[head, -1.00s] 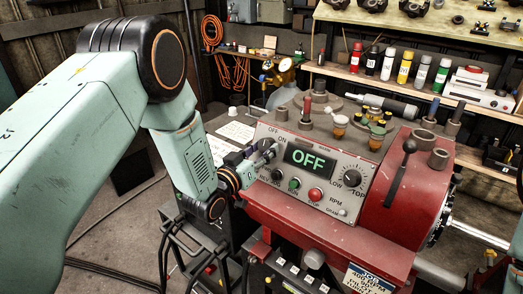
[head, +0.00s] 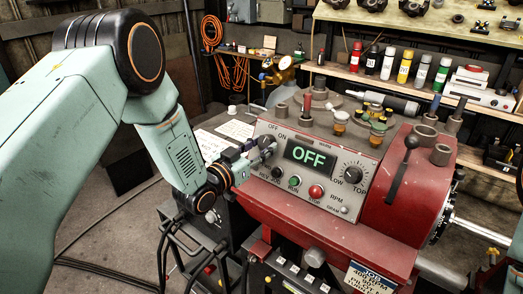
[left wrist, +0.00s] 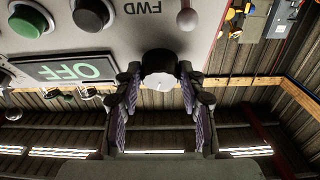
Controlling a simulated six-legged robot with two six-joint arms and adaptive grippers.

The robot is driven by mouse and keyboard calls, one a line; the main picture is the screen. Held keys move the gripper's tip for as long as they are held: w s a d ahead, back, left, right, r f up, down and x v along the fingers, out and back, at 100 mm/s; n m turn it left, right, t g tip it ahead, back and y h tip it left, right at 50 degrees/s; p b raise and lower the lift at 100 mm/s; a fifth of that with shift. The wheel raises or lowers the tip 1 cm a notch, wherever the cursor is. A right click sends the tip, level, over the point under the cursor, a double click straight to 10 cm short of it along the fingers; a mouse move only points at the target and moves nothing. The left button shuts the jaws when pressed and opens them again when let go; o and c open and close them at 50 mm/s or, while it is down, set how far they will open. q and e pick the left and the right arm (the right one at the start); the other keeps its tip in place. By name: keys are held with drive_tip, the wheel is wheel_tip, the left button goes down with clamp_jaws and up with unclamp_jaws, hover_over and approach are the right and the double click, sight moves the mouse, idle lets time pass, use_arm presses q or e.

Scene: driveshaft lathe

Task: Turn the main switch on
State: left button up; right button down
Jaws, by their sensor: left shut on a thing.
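The main switch (head: 267,142) is a small knob at the upper left of the lathe's grey control panel (head: 330,184), by the OFF and ON labels. Its round face (left wrist: 160,72) shows between my fingers in the left wrist view. My left gripper (head: 257,152) comes from the left and is shut on this knob, with a purple-padded finger on each side (left wrist: 160,95). The display (head: 309,155) reads OFF; it also shows upside down in the left wrist view (left wrist: 66,70). The gripper partly hides the switch in the head view. My right gripper is in neither view.
Below the display are a black knob (head: 277,172), a green RUN button (head: 294,183) and a red STOP button (head: 316,191). A speed dial (head: 353,174) is at the right. The red headstock (head: 400,205) carries a black lever (head: 404,165).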

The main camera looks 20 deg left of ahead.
use_arm(q)
drive_tip(key=m, duration=0.2)
drive_tip(key=m+h, duration=0.1)
drive_tip(key=m, duration=0.1)
drive_tip(key=m+g+h+b, duration=0.1)
drive_tip(key=m, duration=0.1)
drive_tip(key=shift+w+a+r, duration=0.1)
drive_tip(key=shift+w+a, duration=0.05)
drive_tip(key=shift+a, duration=0.15)
drive_tip(key=shift+r+m+g+h, duration=0.1)
drive_tip(key=shift+m+g+h, duration=0.45)
drive_tip(key=shift+m, duration=0.8)
drive_tip(key=shift+r+m+g+h, duration=0.1)
drive_tip(key=shift+m+g+h, duration=0.4)
drive_tip(key=shift+m, duration=0.85)
drive_tip(key=shift+f+g, duration=0.1)
drive_tip(key=shift+g, duration=0.25)
drive_tip(key=o, duration=0.7)
drive_tip(key=shift+c, duration=0.2)
drive_tip(key=o, duration=0.5)
drive_tip(key=shift+s+a, duration=0.1)
drive_tip(key=shift+s, duration=0.1)
drive_tip(key=shift+w, duration=0.15)
